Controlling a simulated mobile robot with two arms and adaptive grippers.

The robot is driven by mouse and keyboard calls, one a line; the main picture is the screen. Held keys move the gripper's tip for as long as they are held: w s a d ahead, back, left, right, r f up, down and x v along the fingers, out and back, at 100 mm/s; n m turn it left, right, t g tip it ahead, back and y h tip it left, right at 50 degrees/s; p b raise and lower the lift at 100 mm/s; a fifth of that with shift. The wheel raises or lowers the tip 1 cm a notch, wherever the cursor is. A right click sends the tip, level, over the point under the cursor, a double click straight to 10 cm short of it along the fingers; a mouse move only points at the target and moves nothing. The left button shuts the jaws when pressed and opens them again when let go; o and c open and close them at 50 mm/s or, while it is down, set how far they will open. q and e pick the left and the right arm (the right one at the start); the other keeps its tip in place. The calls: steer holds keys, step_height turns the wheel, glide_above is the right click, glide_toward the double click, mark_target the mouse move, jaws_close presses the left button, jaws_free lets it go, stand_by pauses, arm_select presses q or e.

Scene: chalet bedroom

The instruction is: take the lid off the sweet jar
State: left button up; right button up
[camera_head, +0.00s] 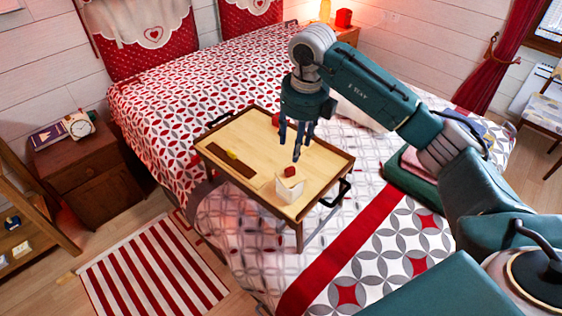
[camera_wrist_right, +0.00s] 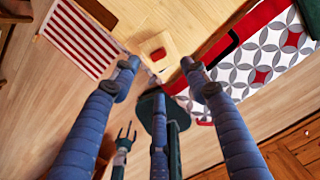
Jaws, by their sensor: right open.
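A small white jar (camera_head: 289,189) with a red knob-like piece (camera_head: 290,171) on top stands near the front right edge of the wooden bed tray (camera_head: 240,135). In the right wrist view the jar shows from above as a pale square (camera_wrist_right: 149,44) with the red piece in its middle. My right gripper (camera_head: 298,150) points down over the tray, just above and behind the jar in the head view. Its fingers are spread and empty, and none visibly touches the jar. A small fork-like teal shape (camera_wrist_right: 125,142) in the wrist view looks like my left gripper; the head view lacks it.
A brown strip (camera_head: 231,158) with a yellow piece lies on the tray's left part. A small red object (camera_head: 276,119) is partly hidden behind my right gripper. The tray has a dark raised rim and a black side handle (camera_head: 338,193). It stands on the bed.

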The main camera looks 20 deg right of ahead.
mark_target(291, 169)
steer(key=shift+w+a+f, duration=0.1)
steer(key=shift+w+f, duration=0.4)
steer(key=shift+f, duration=0.15)
steer(key=f, duration=0.1)
steer(key=f+p, duration=0.1)
steer(key=f, duration=0.1)
steer(key=shift+s+f+p, duration=0.25)
steer(key=shift+f+p, duration=0.1)
steer(key=shift+w+a+f+p, duration=0.1)
steer(key=shift+f+p, duration=0.2)
steer(key=f, duration=0.1)
steer(key=f+p, duration=0.1)
steer(key=f, duration=0.1)
steer(key=f+p, duration=0.1)
steer(key=shift+w+f, duration=0.2)
steer(key=shift+w, duration=0.05)
steer(key=shift+f, duration=0.2)
steer(key=shift+w, duration=0.1)
arm_select(q)
steer(key=r, duration=0.1)
steer(key=s+r, duration=0.1)
steer(key=r, duration=0.1)
steer(key=s+r, duration=0.1)
steer(key=shift+a+r, duration=0.1)
steer(key=shift+r, duration=0.1)
arm_select(e)
jaws_close()
